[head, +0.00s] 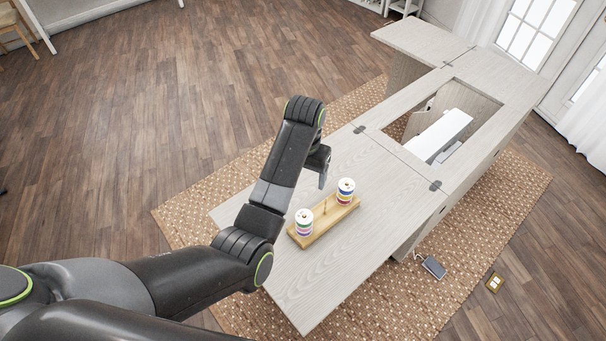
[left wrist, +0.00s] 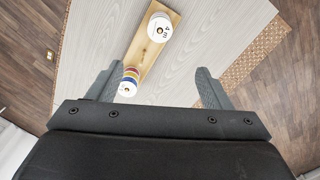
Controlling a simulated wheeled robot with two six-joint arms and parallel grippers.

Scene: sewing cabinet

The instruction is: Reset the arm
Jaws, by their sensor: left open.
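My left arm reaches in from the left in the head view, and its gripper (head: 321,173) hangs above the cabinet's light wooden leaf. In the left wrist view the left gripper (left wrist: 158,85) has its two fingers wide apart with nothing between them. A wooden spool holder (head: 325,219) with two stacks of coloured spools stands on the leaf. One stack (head: 345,191) is near the gripper and the other (head: 304,222) is at the left end. The holder also shows in the left wrist view (left wrist: 147,63), beside the left-hand finger. My right gripper is out of sight.
The sewing cabinet (head: 470,59) has an open well with a white machine (head: 439,134) sunk in it. A pedal (head: 434,267) and a floor outlet (head: 494,282) lie at the right. The leaf's front part is bare.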

